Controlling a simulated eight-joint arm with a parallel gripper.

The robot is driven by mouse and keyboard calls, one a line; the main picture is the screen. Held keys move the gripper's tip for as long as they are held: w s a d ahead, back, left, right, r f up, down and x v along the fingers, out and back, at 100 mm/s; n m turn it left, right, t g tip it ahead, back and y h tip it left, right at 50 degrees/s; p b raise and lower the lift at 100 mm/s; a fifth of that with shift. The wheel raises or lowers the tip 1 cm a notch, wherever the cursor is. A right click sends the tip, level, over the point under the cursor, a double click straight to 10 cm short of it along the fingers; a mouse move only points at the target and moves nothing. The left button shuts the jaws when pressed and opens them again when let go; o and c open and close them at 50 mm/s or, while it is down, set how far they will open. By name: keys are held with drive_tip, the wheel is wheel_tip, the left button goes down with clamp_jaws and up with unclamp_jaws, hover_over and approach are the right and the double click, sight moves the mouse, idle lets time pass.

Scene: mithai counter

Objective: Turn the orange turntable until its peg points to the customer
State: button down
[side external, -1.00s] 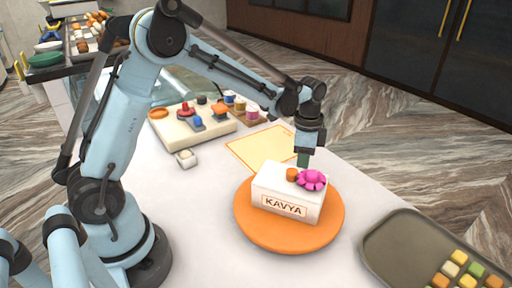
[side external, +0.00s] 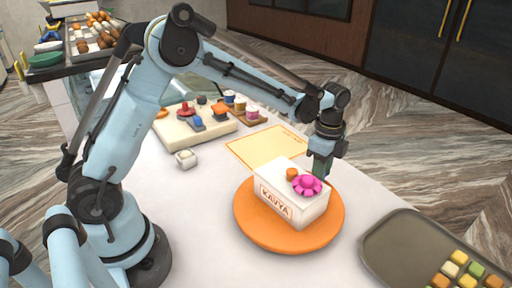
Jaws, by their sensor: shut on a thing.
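The orange turntable (side external: 243,229) lies on the white counter and carries a white box labelled KAVYA (side external: 276,203). A pink flower-shaped piece (side external: 306,185) and a small orange piece (side external: 292,173) sit on top of the box. The label faces the lower left of the picture. My gripper (side external: 321,175) points down behind the box, over the turntable's far right side. Its fingertips are partly hidden by the box. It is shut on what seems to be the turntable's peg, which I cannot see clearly.
A grey tray (side external: 385,250) of colourful sweets stands at the lower right. A yellow sheet (side external: 262,147) lies behind the turntable. A cream board (side external: 190,135) with coloured knobs and a small white block (side external: 186,159) are at the left.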

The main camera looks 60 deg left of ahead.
drive_tip(key=shift+d+m, duration=0.4)
drive_tip(key=shift+d, duration=0.1)
idle(0.4)
drive_tip(key=c, duration=0.9)
unclamp_jaws()
drive_tip(key=shift+r, duration=0.1)
wheel_tip(320, 180, up, 12)
drive_tip(key=shift+f, duration=0.1)
